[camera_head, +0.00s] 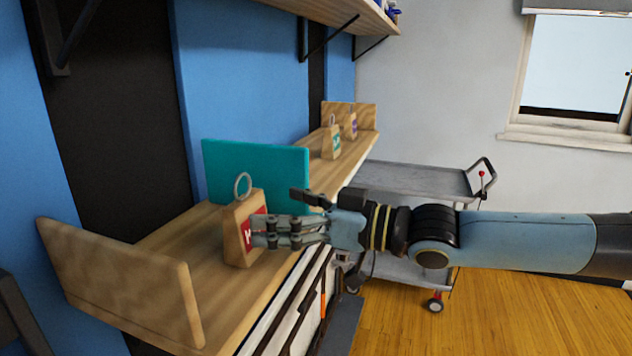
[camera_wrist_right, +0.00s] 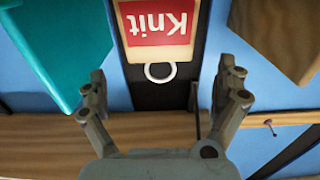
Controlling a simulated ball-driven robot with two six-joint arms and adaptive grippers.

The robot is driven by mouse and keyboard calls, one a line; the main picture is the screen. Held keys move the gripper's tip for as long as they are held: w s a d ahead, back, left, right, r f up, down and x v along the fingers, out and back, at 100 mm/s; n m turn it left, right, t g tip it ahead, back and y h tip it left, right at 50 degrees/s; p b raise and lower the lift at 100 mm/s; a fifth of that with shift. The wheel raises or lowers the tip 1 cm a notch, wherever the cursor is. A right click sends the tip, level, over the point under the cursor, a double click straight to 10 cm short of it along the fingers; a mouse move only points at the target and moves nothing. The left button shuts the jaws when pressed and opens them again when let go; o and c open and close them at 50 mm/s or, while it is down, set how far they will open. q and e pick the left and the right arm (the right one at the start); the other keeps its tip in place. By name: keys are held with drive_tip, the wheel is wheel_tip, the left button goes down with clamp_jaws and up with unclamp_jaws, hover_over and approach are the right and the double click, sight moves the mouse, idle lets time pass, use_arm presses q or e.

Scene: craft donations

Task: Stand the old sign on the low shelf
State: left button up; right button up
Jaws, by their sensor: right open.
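A wooden sign (camera_head: 238,228) with a red label and a metal ring on top stands upright on the wooden shelf (camera_head: 200,272). In the right wrist view the label of this sign (camera_wrist_right: 158,22) reads "Knit", upside down. Which sign is the old one, I cannot tell. My right gripper (camera_head: 262,233) is open, its fingers reaching from the right in front of the label and hiding part of it. In the wrist view the gripper (camera_wrist_right: 164,88) has the sign ahead, between the lines of its fingers, with no contact visible. My left gripper is not in view.
A teal divider (camera_head: 250,172) stands behind the sign. A wooden end board (camera_head: 115,275) closes the near end. Further along stand a green-labelled sign (camera_head: 331,142) and a purple-labelled sign (camera_head: 351,126). A higher shelf (camera_head: 340,14) is above. A grey trolley (camera_head: 415,178) stands right.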

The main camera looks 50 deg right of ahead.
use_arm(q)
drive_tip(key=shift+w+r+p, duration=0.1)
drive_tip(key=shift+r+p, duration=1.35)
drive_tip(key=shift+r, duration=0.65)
use_arm(e)
drive_tip(key=shift+v, duration=2.7)
